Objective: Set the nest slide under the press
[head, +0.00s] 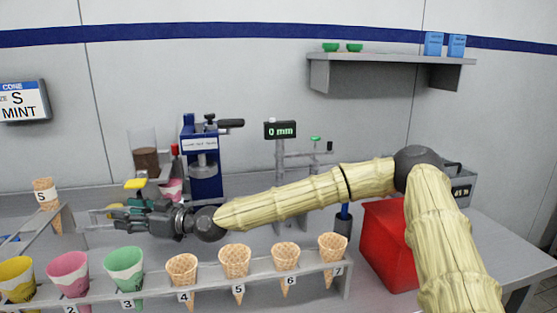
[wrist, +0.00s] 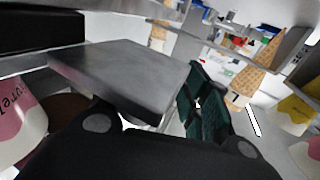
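The blue press (head: 203,165) with a white label and a dark side lever stands against the back wall. A pink-and-white cone (head: 172,188) is at its lower left; it also seems to show at the left of the wrist view (wrist: 22,118). I cannot clearly make out the nest slide; a grey metal block (wrist: 125,75) fills the middle of the wrist view, and I cannot tell if it belongs to the slide. My gripper (head: 118,216) points left, in front and left of the press. Its dark green fingertips (wrist: 203,105) show beside the block; their grip is unclear.
A front rack (head: 210,283) holds several numbered cones. A clear hopper with brown contents (head: 146,160) and a yellow lever (head: 135,184) stand left of the press. A gauge reading 0 mm (head: 280,130) is to its right. A red bin (head: 390,245) is beyond my arm.

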